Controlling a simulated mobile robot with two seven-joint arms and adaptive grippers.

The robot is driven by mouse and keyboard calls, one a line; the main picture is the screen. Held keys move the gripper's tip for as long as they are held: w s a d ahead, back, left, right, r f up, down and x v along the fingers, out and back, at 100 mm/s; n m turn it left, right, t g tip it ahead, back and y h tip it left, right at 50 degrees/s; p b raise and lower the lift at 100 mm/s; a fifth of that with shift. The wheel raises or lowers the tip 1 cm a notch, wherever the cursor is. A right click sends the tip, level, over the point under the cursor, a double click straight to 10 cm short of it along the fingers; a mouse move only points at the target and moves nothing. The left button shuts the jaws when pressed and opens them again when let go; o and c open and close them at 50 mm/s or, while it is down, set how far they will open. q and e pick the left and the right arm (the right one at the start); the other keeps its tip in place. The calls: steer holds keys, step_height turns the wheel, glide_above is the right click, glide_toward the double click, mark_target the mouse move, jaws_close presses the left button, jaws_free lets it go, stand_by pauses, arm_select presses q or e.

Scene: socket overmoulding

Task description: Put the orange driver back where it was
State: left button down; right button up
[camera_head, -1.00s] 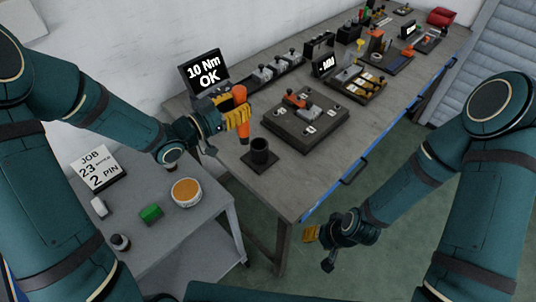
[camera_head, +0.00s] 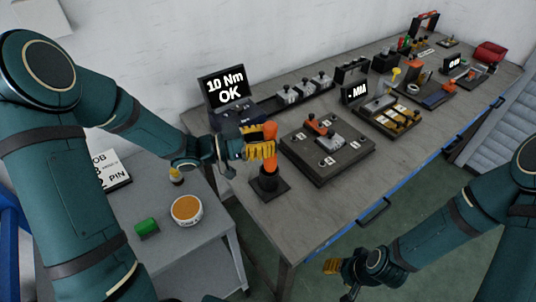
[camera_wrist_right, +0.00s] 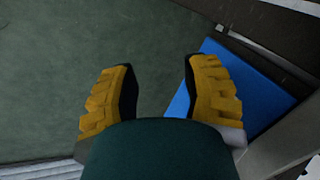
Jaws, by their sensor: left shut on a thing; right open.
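The orange driver (camera_head: 270,132) stands upright in the head view. My left gripper (camera_head: 262,150) is shut around its middle, with yellow fingers. The driver's lower end is at the black cup-shaped holder (camera_head: 268,184) on the near left corner of the long table. The tip is hidden by the holder's rim, so I cannot tell how deep it sits. My right gripper (camera_head: 334,270) is open and empty, low in front of the table. In the right wrist view its two yellow fingers (camera_wrist_right: 158,85) are apart over the green floor.
A screen (camera_head: 224,88) reading "10 Nm OK" stands just behind the left gripper. A dark fixture plate (camera_head: 345,172) with parts lies right of the holder. The grey side table (camera_head: 190,245) carries a round orange-topped tub (camera_head: 187,211) and a green block (camera_head: 147,229).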

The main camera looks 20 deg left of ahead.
arm_select(q)
steer(key=shift+f+b, duration=0.5)
steer(key=shift+f, duration=1.4)
steer(key=shift+f, duration=0.15)
steer(key=c, duration=0.8)
jaws_free()
steer(key=shift+a+r, duration=0.1)
steer(key=shift+r, duration=0.2)
steer(key=p+v, duration=0.1)
steer(key=v, duration=1.1)
steer(key=shift+p, duration=0.3)
